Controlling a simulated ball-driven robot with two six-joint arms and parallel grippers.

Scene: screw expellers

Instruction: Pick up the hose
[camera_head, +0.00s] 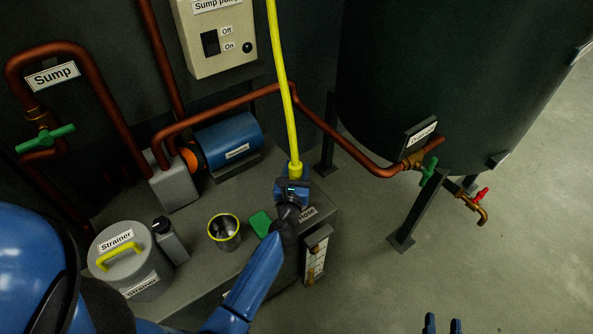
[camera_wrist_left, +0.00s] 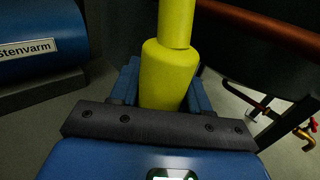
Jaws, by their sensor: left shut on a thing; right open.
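The yellow hose (camera_head: 285,85) comes down from the top of the head view to its thicker lower end. My left gripper (camera_head: 293,184) is shut on that lower end, above the right part of the grey bench, near the "Hose" label (camera_head: 307,214). In the left wrist view the hose's thick end (camera_wrist_left: 165,75) stands upright between the blue fingers (camera_wrist_left: 165,85). The gripper hides the hose's tip, so I cannot tell whether it touches the bench. My right gripper (camera_head: 442,324) is open and empty at the bottom edge, well away from the hose.
The bench (camera_head: 208,187) bears a strainer pot (camera_head: 128,262), a small bottle (camera_head: 171,240), a yellow-rimmed cup (camera_head: 224,232), a green cloth-like piece (camera_head: 261,223) and a blue pump (camera_head: 228,143). A copper pipe (camera_head: 345,146) runs to the dark tank (camera_head: 440,80). Floor at right is clear.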

